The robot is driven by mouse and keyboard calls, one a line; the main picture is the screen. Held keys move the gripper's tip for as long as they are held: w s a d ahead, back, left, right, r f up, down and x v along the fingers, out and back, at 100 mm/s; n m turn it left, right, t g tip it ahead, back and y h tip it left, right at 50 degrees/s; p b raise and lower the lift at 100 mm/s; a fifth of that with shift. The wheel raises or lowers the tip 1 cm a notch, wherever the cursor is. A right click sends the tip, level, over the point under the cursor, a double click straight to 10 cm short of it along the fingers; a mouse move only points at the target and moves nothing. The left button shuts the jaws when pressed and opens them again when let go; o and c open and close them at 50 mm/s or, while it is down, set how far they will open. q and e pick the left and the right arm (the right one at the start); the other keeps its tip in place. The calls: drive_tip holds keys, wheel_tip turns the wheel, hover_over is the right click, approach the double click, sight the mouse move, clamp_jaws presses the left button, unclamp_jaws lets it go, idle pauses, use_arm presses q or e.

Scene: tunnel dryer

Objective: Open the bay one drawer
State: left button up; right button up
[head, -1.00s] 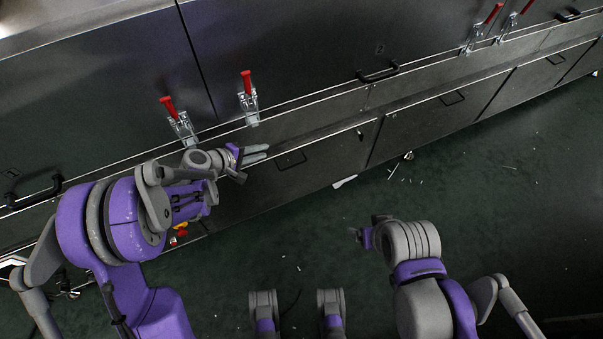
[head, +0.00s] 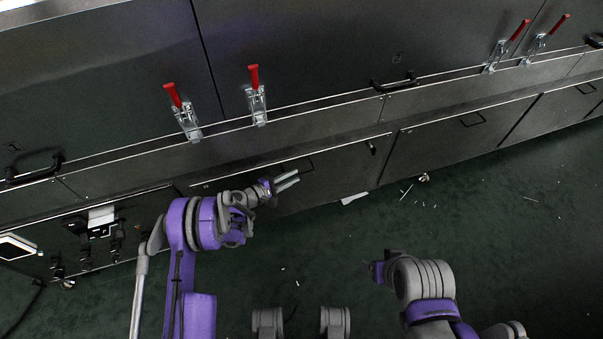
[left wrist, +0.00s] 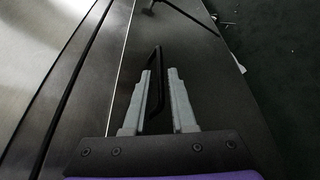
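A dark lower drawer front (head: 345,165) is in the middle of the head view, under the long ledge, and looks shut. Its black loop handle (head: 306,163) is partly hidden behind my left gripper (head: 287,181), whose two grey fingers are apart at the handle. In the left wrist view the handle (left wrist: 159,65) stands between the open fingers of my left gripper (left wrist: 160,74); I cannot tell whether they touch it. My right gripper (head: 377,271) is low in the head view, away from the drawers, and its fingers are not clear.
Red-handled clamps (head: 257,92) and black pull handles (head: 397,82) sit on the panels above. More lower drawers (head: 455,135) run to the right. Small fittings (head: 101,222) show at the left. The green floor (head: 500,230) is mostly free, with white scraps.

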sight(301, 173)
use_arm(q)
drive_tip(key=shift+x, duration=2.3)
drive_tip(key=shift+s, duration=0.1)
clamp_jaws()
